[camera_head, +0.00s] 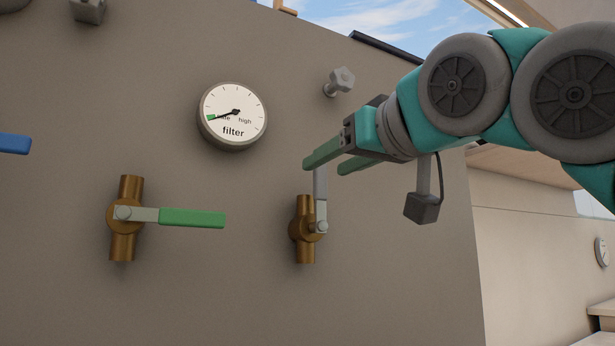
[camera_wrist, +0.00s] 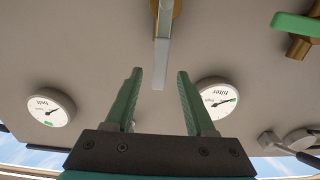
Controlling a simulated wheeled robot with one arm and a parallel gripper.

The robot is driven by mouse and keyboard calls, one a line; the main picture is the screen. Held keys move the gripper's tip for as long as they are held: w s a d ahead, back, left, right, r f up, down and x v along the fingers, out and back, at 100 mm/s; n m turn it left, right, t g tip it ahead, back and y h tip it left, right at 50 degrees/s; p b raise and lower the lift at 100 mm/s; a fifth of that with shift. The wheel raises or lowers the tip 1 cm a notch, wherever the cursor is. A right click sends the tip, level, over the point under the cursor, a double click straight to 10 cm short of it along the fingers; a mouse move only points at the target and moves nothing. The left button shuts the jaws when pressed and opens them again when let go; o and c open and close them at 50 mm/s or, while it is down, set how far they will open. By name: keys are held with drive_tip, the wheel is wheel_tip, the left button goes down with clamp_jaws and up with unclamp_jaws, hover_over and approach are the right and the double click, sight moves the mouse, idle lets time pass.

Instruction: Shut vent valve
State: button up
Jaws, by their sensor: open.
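A brass valve (camera_head: 305,250) is on the grey wall below my gripper, on a short upright pipe. Its grey lever (camera_head: 320,188) points up, in line with the pipe. No label shows to tell whether this is the vent valve. My gripper (camera_head: 323,167) has green fingers and is open at the lever's upper end. In the wrist view the lever's end (camera_wrist: 160,70) lies between the spread fingertips (camera_wrist: 160,74), with gaps on both sides. In the head view the near finger hides the lever's top.
Another brass valve (camera_head: 124,240) at left has a green lever (camera_head: 192,218) lying level. The filter gauge (camera_head: 233,115) is above, with a grey knob (camera_head: 340,80) to its right. A blue handle (camera_head: 14,144) shows at the left edge. The wall between the valves is clear.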

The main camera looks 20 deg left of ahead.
sight(318, 171)
drive_tip(key=p+x, duration=0.1)
drive_tip(key=x, duration=0.6)
clamp_jaws()
idle(0.3)
idle(1.0)
